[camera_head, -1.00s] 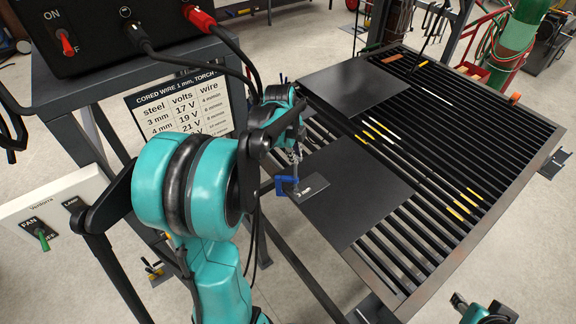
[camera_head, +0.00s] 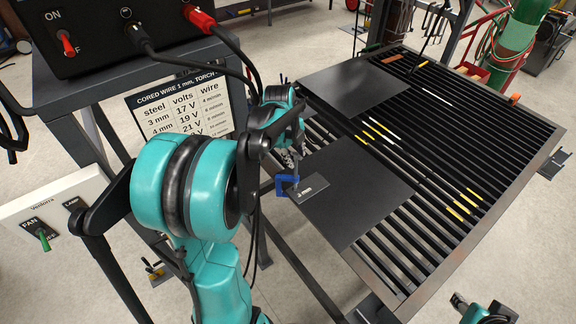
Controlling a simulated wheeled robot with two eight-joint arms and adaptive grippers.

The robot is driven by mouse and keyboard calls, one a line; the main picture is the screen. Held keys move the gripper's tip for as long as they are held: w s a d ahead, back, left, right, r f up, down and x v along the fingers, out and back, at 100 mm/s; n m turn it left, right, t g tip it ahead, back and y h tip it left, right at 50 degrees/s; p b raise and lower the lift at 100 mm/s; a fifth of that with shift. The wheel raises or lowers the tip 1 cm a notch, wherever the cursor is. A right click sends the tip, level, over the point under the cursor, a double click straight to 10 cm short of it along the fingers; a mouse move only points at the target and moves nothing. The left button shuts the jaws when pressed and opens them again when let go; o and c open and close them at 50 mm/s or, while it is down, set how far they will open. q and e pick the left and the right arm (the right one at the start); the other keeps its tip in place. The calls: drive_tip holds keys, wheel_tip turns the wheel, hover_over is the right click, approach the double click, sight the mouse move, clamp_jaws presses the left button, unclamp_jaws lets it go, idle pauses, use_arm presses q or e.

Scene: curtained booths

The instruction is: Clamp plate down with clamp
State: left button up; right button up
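A dark square plate (camera_head: 355,195) lies flat on the near left part of the slatted table. A small dark piece marked "3 mm" (camera_head: 309,188) sits at its left corner. A blue clamp (camera_head: 282,186) is at that corner, around the plate's edge, with its grey screw part rising above it. My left gripper (camera_head: 289,160) is just above the clamp, by the upright screw part. Its fingers are small and partly hidden by my wrist, so I cannot tell whether they are shut or touching the screw.
A second dark plate (camera_head: 362,88) lies farther back on the slatted table (camera_head: 435,262). Yellow and white marked sticks (camera_head: 466,205) lie on the slats. A welding machine (camera_head: 100,35) with cables and a settings chart (camera_head: 183,108) stand at the left.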

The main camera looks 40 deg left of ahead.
use_arm(q)
drive_tip(key=r+n, duration=0.1)
drive_tip(key=n+p, duration=0.1)
drive_tip(key=r+n+p, duration=0.1)
drive_tip(key=n, duration=0.1)
drive_tip(key=shift+s+r, duration=0.25)
drive_tip(key=shift+r, duration=0.1)
drive_tip(key=n, duration=0.5)
drive_tip(key=shift+w, duration=0.15)
drive_tip(key=n, duration=0.3)
drive_tip(key=shift+w+n, duration=0.1)
drive_tip(key=shift+n, duration=0.9)
drive_tip(key=n, duration=0.5)
drive_tip(key=shift+a+r, duration=0.1)
drive_tip(key=shift+a, duration=0.1)
drive_tip(key=n, duration=0.4)
drive_tip(key=shift+w, duration=0.1)
drive_tip(key=shift+a+n, duration=0.1)
drive_tip(key=shift+n, duration=0.4)
